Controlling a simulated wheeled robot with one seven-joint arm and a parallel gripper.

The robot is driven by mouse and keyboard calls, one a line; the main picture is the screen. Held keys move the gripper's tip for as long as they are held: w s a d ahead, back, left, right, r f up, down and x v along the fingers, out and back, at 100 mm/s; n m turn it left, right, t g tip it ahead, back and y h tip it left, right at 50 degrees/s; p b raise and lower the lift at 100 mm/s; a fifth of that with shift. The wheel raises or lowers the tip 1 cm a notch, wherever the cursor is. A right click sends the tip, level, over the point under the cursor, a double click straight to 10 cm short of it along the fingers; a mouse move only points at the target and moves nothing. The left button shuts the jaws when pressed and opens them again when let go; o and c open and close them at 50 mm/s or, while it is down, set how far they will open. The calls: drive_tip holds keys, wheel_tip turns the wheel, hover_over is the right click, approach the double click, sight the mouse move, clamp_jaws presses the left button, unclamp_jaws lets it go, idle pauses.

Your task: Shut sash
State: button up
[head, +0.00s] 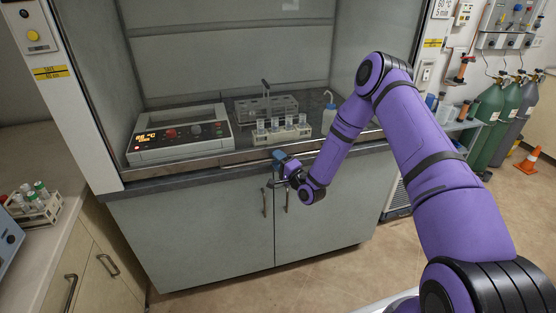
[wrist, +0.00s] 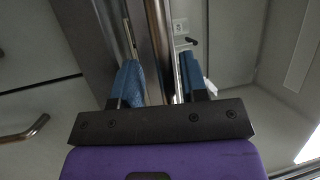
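The fume hood's front opening shows in the head view, with its interior in plain sight. A metal bar (head: 215,160) runs across the low front edge; I cannot tell for sure whether it is the sash handle or the sill. The sash pane is not clearly distinguishable. My gripper (head: 279,158) is at this front edge, near the middle. In the wrist view, my gripper (wrist: 160,78) has its two blue fingers apart, with a steel bar (wrist: 158,35) running between them. Slim gaps seem to show beside the bar, and I see no clear grip on it.
Inside the hood are a grey instrument (head: 180,133) with a lit display, tube racks (head: 282,131) and a wash bottle (head: 329,113). Cabinet doors (head: 210,230) with handles are below. Gas cylinders (head: 490,120) and an orange cone (head: 528,160) stand at the right.

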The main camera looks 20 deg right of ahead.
drive_tip(key=v, duration=1)
drive_tip(key=shift+s+d, duration=0.2)
drive_tip(key=shift+s, duration=0.15)
drive_tip(key=shift+f, duration=0.1)
wheel_tip(320, 180, up, 20)
drive_tip(key=w+d+n+g+h, duration=0.2)
drive_tip(key=n+g+h, duration=0.3)
drive_tip(key=n, duration=0.4)
drive_tip(key=s+d+r+n+g+h, duration=0.1)
drive_tip(key=s+r+g, duration=0.1)
drive_tip(key=s+r, duration=0.45)
drive_tip(key=s+r+n+g, duration=0.1)
drive_tip(key=s+r, duration=0.4)
drive_tip(key=s, duration=0.6)
drive_tip(key=s+r+g+h, duration=0.1)
drive_tip(key=s+r+g, duration=0.2)
drive_tip(key=s, duration=0.8)
drive_tip(key=s+r+n+g, duration=0.1)
drive_tip(key=s+r+g, duration=0.1)
drive_tip(key=s+r, duration=0.5)
drive_tip(key=s, duration=0.4)
drive_tip(key=shift+a+n+h, duration=0.25)
drive_tip(key=shift+n+h, duration=0.05)
drive_tip(key=shift+h, duration=0.1)
